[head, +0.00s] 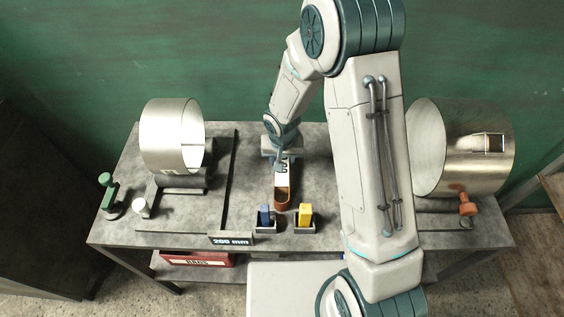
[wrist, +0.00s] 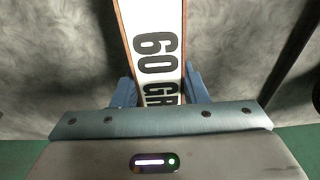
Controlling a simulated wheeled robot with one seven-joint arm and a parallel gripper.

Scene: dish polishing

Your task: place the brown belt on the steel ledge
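The brown belt (head: 282,197) is a narrow loop with a white strip along it, near the middle of the grey table. In the wrist view the belt (wrist: 155,20) has brown edges and black "60 GR" lettering on white. My gripper (head: 281,162) is at its far end. In the wrist view, the blue fingers of my gripper (wrist: 159,88) press against both sides of the belt. I cannot tell whether the belt is clear of the tabletop. I cannot identify the steel ledge for certain; a grey metal piece (head: 184,190) lies below the left steel drum.
A steel drum (head: 160,140) stands at the left and a larger one (head: 460,150) at the right. Blue (head: 264,216) and yellow (head: 305,213) blocks sit in holders at the front, near a "200 mm" sign (head: 231,240). A green-handled tool (head: 108,190) stands far left.

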